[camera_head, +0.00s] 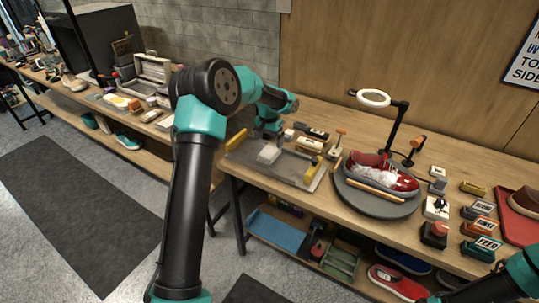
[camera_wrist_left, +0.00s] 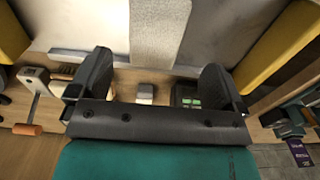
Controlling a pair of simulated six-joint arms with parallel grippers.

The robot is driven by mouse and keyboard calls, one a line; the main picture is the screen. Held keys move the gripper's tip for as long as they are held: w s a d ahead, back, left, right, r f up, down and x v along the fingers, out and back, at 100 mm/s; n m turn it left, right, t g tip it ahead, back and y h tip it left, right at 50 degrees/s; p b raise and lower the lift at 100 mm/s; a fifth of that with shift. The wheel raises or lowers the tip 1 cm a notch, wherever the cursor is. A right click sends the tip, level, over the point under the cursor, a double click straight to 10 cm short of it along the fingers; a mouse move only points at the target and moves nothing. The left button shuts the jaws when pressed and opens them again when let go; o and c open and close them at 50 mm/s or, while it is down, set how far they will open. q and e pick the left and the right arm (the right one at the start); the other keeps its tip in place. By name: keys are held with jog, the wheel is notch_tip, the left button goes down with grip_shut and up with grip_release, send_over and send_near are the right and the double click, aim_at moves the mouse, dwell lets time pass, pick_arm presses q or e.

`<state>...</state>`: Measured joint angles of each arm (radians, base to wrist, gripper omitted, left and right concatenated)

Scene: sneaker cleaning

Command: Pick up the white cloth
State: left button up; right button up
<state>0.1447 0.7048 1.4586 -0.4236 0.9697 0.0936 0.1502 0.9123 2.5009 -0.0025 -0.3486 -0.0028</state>
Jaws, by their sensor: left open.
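The white cloth (camera_head: 269,154) lies as a small folded block on the grey tray (camera_head: 292,168) on the workbench. In the left wrist view the cloth (camera_wrist_left: 160,32) is a pale textured strip at the top centre. My left gripper (camera_head: 268,131) is just above and behind the cloth in the head view. In the left wrist view its two dark fingers (camera_wrist_left: 155,80) are spread wide with nothing between them, and the cloth lies beyond them. My right gripper is out of view; only part of my right arm shows at the lower right.
Yellow blocks (camera_head: 236,140) (camera_head: 312,170) lie at the tray's ends. Small brushes and blocks crowd behind it. To the right, a red sneaker (camera_head: 382,172) with white foam sits on a round dark stand (camera_head: 377,206) beside a ring lamp (camera_head: 374,98). Several labelled boxes stand further right.

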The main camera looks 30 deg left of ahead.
aim_at(270, 150)
pick_arm(q)
jog(key=shift+f, duration=0.55)
jog(key=shift+f, duration=0.1)
jog(key=shift+w+d+f, duration=0.1)
jog(key=shift+d+f, duration=0.05)
jog(key=shift+f, duration=1.1)
jog(key=shift+d+f, duration=0.15)
jog(key=shift+f, duration=1.1)
jog(key=shift+c, duration=0.4)
jog(key=c, duration=1)
jog(key=shift+r, duration=0.15)
